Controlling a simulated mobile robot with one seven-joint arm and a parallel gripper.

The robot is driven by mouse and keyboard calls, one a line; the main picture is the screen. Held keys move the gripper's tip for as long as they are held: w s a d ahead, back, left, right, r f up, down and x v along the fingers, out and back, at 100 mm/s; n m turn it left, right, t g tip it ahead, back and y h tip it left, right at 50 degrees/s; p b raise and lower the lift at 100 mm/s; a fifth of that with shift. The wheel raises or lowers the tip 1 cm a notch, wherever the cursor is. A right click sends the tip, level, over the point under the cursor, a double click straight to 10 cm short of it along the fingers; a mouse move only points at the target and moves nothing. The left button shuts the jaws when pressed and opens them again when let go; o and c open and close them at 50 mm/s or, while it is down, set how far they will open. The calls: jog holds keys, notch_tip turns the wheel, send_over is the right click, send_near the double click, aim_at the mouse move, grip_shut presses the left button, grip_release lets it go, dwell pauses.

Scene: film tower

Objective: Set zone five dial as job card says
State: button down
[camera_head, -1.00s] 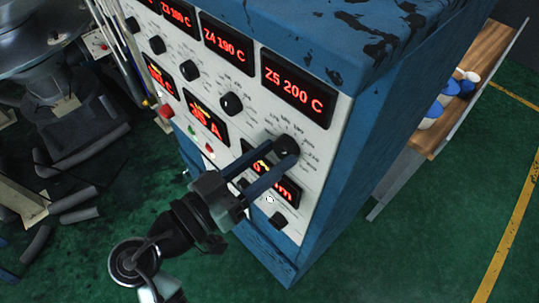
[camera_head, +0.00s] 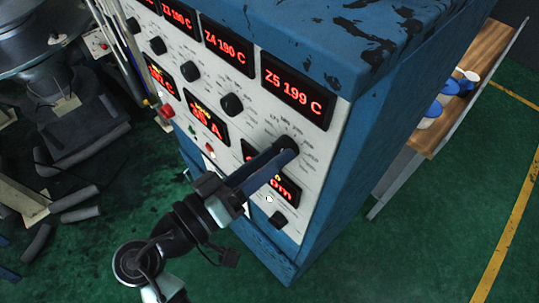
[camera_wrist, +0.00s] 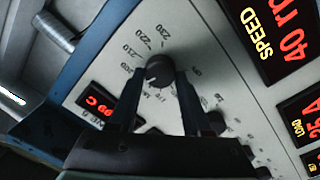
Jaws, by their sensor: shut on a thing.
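The zone five dial (camera_head: 289,142) is a black round knob on the white front panel, under a red display (camera_head: 298,90) that reads Z5 199 C. My gripper (camera_head: 280,153) is shut on this dial, its long fingers reaching in from the lower left. In the wrist view the dial (camera_wrist: 158,69) sits between the fingertips (camera_wrist: 158,80), with scale marks 210, 220 and 230 around it. A finger partly hides the zone five display (camera_wrist: 98,104) there. No readable job card is in view.
The zone four display (camera_head: 228,45) reads 190 C, with its knob (camera_head: 231,104) to the left of my fingers. Another black knob (camera_head: 279,220) is below them. A wooden bench (camera_head: 490,65) with blue and white items stands at right.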

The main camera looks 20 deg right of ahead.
dwell(0.3)
jog(key=shift+c, duration=1.8)
grip_release()
jog(key=b+v, duration=0.5)
jog(key=v, duration=0.8)
